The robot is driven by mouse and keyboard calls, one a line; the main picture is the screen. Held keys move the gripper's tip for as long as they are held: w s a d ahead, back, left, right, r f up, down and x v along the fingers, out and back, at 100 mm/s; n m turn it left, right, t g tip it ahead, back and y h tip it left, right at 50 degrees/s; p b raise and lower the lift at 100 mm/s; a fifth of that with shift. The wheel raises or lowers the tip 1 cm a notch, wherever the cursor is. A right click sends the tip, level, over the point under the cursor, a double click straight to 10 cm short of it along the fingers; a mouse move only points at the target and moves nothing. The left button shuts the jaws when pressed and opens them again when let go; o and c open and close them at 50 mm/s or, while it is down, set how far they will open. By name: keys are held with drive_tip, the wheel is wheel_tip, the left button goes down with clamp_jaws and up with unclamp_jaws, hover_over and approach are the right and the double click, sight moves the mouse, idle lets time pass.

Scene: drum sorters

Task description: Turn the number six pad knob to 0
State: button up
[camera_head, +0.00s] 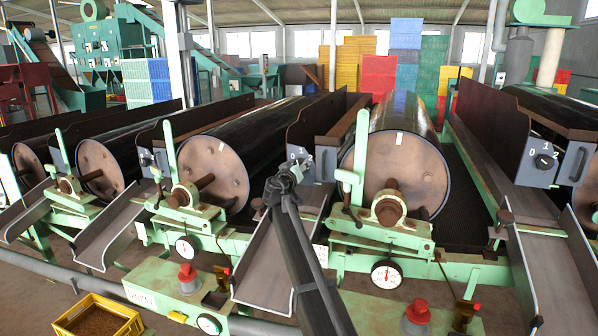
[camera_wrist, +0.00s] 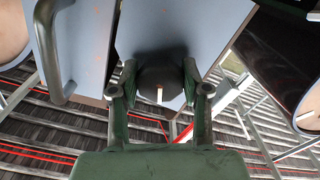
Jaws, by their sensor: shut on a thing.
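The dark round knob (camera_wrist: 160,80) has a pale pointer mark and sits on a blue-grey switch box (camera_wrist: 205,28) in the wrist view. My gripper (camera_wrist: 159,72) has one finger on each side of the knob and is shut on it. The pointer mark faces the bottom of the wrist picture. I cannot read a pad number or the knob's setting.
Another switch box (camera_head: 544,162) marked 0, 1, 2 stands at the right. Large drums (camera_head: 395,175) stand on both sides of my arm, with grey chutes (camera_head: 268,262) and green frames below. A metal handle (camera_wrist: 50,55) stands left of the knob in the wrist view.

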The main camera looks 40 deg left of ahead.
drive_tip(key=n, duration=0.4)
drive_tip(key=shift+n+b, duration=0.3)
drive_tip(key=shift+b, duration=0.05)
drive_tip(key=shift+w+d+r+n, duration=0.1)
drive_tip(key=shift+r+n, duration=0.05)
drive_tip(key=shift+n, duration=1.55)
drive_tip(key=o, duration=1.1)
drive_tip(key=shift+o, duration=0.2)
drive_tip(key=v, duration=1.2)
